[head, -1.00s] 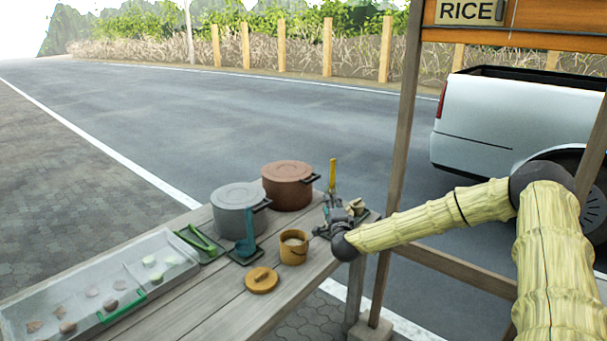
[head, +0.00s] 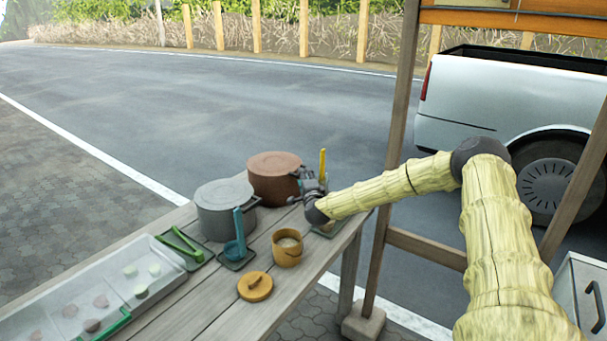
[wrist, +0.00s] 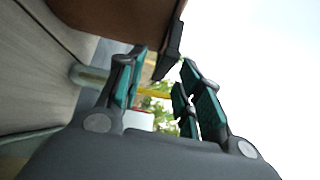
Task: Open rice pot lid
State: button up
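A reddish-brown pot (head: 268,188) with its flat lid (head: 272,163) on stands at the table's far end. A grey pot (head: 222,215), also lidded, stands to its left. The pictures do not show which one is the rice pot. My gripper (head: 303,176) is at the right side of the brown pot, by its dark side handle. In the wrist view, the brown pot (wrist: 110,18) fills the top left. Its dark handle (wrist: 170,48) lies between the fingertips of my open gripper (wrist: 165,60), with gaps visible; I cannot tell how deep it sits.
A small wooden bucket (head: 279,255) with whitish contents and a round wooden lid (head: 246,292) are nearer. A yellow-handled utensil (head: 322,163) stands behind my gripper.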

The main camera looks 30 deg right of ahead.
jog(key=shift+x, duration=1.2)
jog(key=shift+r, duration=0.15)
grip_shut()
